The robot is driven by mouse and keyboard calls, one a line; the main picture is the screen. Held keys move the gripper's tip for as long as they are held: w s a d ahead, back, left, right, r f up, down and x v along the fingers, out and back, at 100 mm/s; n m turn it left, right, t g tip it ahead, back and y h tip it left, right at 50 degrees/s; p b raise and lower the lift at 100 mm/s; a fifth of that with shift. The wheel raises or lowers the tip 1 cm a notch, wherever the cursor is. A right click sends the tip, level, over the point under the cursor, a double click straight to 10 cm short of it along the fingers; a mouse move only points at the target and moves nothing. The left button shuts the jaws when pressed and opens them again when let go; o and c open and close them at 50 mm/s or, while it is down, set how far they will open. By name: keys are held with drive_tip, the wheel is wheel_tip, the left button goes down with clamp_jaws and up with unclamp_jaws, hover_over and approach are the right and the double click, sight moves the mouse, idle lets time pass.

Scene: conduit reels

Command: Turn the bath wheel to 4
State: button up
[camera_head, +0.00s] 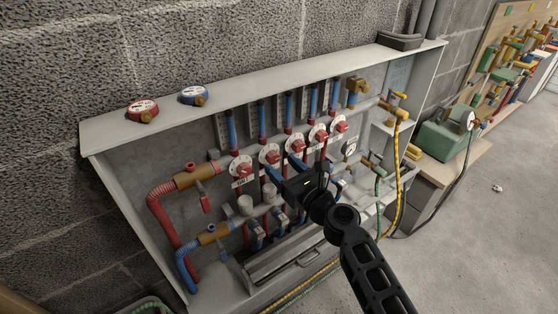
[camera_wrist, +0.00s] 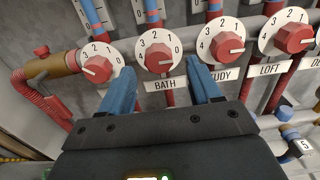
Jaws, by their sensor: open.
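The bath wheel (camera_wrist: 158,60) is a red knob on a white round dial numbered along its upper edge, above a BATH label (camera_wrist: 167,85). I cannot clearly tell which number it points at. In the head view it is the second red wheel from the left (camera_head: 270,158). My gripper (camera_wrist: 160,75) is open and empty. In the wrist view its blue fingers stand left and right of the bath wheel, with tips near its lower edge. In the head view my gripper (camera_head: 286,166) is in front of the panel, just below the wheels; contact is not visible.
The study wheel (camera_wrist: 223,47) and loft wheel (camera_wrist: 292,38) stand close on the right, another wheel (camera_wrist: 99,68) on the left. Pipes and blue valves lie below. Red and blue gauges (camera_head: 143,109) sit on the cabinet top. Open floor (camera_head: 490,215) lies at right.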

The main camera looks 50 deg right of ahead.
sight(273, 157)
drive_tip(key=shift+x, duration=1.4)
drive_tip(key=shift+a, duration=0.1)
drive_tip(key=shift+c, duration=0.2)
drive_tip(key=c, duration=1)
